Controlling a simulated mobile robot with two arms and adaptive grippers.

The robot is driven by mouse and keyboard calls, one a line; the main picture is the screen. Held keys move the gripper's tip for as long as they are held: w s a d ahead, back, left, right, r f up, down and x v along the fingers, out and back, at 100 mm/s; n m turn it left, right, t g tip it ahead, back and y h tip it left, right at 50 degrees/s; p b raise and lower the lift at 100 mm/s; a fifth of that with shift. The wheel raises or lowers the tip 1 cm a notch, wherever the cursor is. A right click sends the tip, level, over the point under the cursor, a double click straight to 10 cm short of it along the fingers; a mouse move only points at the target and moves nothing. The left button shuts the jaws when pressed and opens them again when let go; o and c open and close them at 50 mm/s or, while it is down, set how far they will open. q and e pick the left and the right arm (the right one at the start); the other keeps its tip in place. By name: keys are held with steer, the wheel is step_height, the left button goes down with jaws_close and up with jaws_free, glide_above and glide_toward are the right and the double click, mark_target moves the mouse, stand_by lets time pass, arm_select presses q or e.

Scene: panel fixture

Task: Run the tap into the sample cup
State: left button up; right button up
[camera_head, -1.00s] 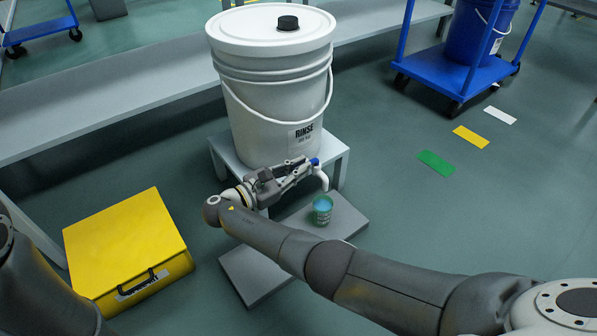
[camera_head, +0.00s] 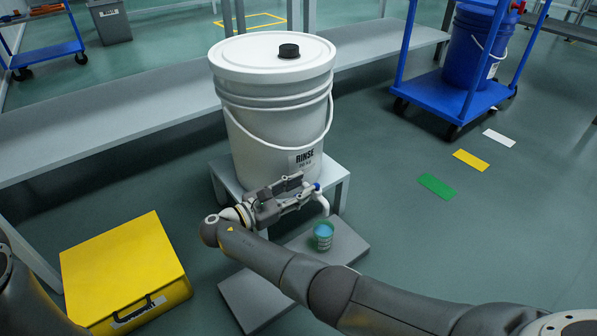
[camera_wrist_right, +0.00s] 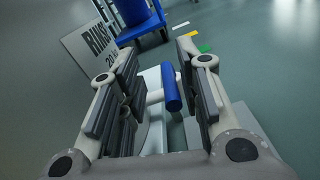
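The white rinse bucket (camera_head: 262,115) stands on a small grey stand (camera_head: 222,180). Its tap has a white spout (camera_head: 323,204) and a blue handle (camera_head: 317,187). The green sample cup (camera_head: 323,237) stands upright below the spout, pale blue inside; I cannot tell whether water is running. My right gripper (camera_head: 306,193) is at the tap, its fingers apart. In the right wrist view the blue handle (camera_wrist_right: 172,88) lies between the open fingers (camera_wrist_right: 165,82), nearer the right one; contact is unclear. My left gripper is outside the view.
A grey plate (camera_head: 252,300) lies under the cup. A yellow case (camera_head: 125,265) stands on the floor at left. A long grey bench (camera_head: 110,118) runs behind the bucket. A blue cart (camera_head: 440,98) stands at back right; floor at right is clear apart from coloured markings.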

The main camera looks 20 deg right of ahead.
step_height(320, 180, up, 8)
steer(key=shift+r, duration=0.2)
steer(key=shift+c, duration=0.4)
